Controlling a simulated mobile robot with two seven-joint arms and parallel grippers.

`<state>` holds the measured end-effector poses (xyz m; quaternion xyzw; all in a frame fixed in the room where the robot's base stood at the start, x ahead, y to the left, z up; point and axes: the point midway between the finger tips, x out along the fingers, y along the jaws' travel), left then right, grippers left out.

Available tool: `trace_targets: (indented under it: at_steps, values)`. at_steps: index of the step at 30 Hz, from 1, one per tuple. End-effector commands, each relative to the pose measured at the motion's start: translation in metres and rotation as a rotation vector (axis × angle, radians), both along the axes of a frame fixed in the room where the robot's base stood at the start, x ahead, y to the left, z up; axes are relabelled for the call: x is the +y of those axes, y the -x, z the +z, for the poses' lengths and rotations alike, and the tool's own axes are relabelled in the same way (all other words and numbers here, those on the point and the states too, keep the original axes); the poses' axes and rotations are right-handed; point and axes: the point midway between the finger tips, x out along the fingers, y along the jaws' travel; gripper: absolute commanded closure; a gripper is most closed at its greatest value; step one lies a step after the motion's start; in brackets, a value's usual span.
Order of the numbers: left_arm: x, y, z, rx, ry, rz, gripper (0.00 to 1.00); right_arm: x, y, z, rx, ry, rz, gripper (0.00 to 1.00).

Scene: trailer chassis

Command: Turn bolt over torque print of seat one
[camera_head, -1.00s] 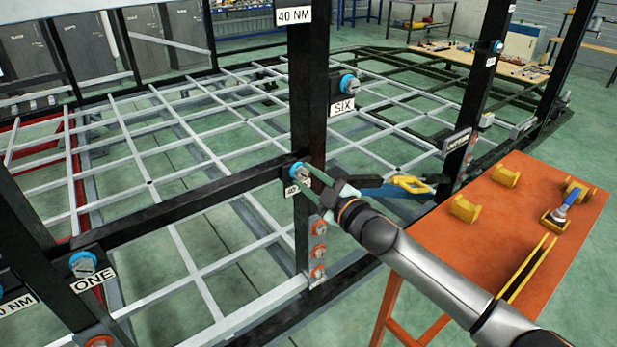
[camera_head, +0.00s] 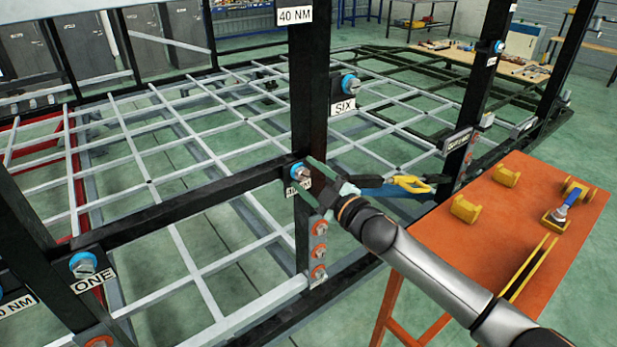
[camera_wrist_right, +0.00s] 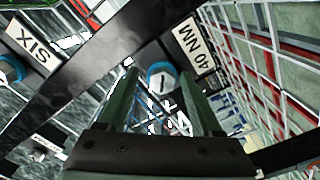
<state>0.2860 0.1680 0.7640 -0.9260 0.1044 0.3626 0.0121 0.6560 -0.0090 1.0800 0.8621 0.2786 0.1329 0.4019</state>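A bolt with a blue collar (camera_head: 299,171) sits on the middle black post, at the end of the horizontal beam. A partly covered print lies just below it in the head view; the right wrist view shows a 40 NM print (camera_wrist_right: 193,45) beside the bolt (camera_wrist_right: 160,78). My right gripper (camera_head: 312,180) is at this bolt. In the right wrist view its two green fingers (camera_wrist_right: 159,78) are apart, with the bolt showing between their tips; contact cannot be told. A ONE print (camera_head: 93,281) with another blue-collared bolt (camera_head: 83,264) is at the lower left. My left gripper is not in view.
A SIX print (camera_head: 343,105) and bolt (camera_head: 349,84) are higher on the middle post. An upper 40 NM print (camera_head: 294,16) is at its top. An orange table (camera_head: 480,235) with yellow holders stands right. A yellow-and-black tool (camera_head: 410,184) shows behind my arm.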

Motion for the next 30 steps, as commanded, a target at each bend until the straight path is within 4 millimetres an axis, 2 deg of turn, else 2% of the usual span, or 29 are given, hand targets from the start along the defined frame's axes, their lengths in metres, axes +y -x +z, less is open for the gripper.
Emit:
trace_targets:
  at_steps: [8, 13, 30]
  values:
    - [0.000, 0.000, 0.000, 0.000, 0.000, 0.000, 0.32, -0.001, 0.001, -0.003, 0.004, 0.002, 0.000, 0.32]
    - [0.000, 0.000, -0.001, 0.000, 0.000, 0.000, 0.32, -0.008, 0.010, -0.004, 0.005, 0.002, 0.000, 0.32]
    - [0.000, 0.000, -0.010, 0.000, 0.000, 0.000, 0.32, -0.061, 0.084, -0.004, 0.004, 0.002, 0.001, 0.32]
